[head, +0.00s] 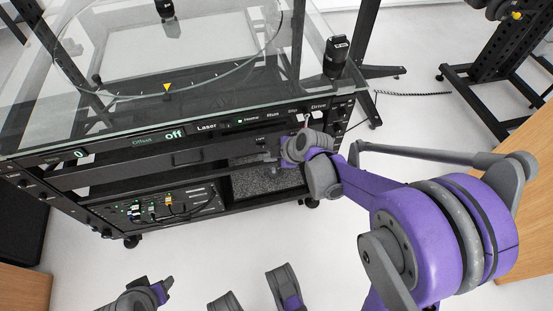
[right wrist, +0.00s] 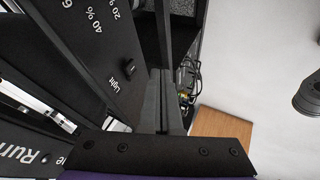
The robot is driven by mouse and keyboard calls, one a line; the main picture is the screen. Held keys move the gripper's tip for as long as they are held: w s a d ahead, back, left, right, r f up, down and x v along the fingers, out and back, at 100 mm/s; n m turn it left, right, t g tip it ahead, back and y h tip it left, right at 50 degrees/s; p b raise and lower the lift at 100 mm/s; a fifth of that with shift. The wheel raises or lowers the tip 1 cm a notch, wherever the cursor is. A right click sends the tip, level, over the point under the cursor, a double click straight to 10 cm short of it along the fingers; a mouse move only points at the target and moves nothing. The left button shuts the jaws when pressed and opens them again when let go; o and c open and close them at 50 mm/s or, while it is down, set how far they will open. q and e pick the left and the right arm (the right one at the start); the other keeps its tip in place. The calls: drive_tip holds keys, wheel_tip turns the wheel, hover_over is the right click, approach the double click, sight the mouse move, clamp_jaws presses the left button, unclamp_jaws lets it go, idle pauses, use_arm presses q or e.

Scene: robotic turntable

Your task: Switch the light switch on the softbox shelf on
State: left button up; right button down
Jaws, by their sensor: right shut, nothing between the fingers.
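The light switch (right wrist: 129,68) is a small black rocker on a dark panel beside the white word "Light" in the right wrist view. Whether it is pressed on or off cannot be told. My right gripper (right wrist: 160,78) is shut and empty, its fingertips just right of the switch; contact cannot be made out. In the head view my right gripper (head: 271,158) is at the front of the shelf unit, below the glass top, and my wrist partly hides the shelf panel (head: 262,140). Grey and purple parts of mine show at the bottom edge; the left gripper's jaws are unclear.
The glass turntable top (head: 300,95) overhangs the rack, with a control strip (head: 215,126) along its front edge. A lower bay holds a cabled panel (head: 165,205). Black stands (head: 490,80) and a wooden surface (head: 520,170) are at right. The floor in front is clear.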

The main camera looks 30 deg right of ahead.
sight(263, 148)
drive_tip(key=shift+w+d+r, duration=0.1)
drive_tip(key=shift+w+d, duration=0.1)
drive_tip(key=shift+w, duration=0.45)
drive_tip(key=shift+w+d+r, duration=0.1)
drive_tip(key=shift+w+d, duration=0.05)
drive_tip(key=shift+w, duration=0.5)
drive_tip(key=shift+w+d+r+n+y+p, duration=0.1)
drive_tip(key=shift+w+d+n+y+p, duration=0.3)
drive_tip(key=shift+n, duration=0.2)
drive_tip(key=shift+w+n+g, duration=0.1)
drive_tip(key=shift+n+g, duration=0.3)
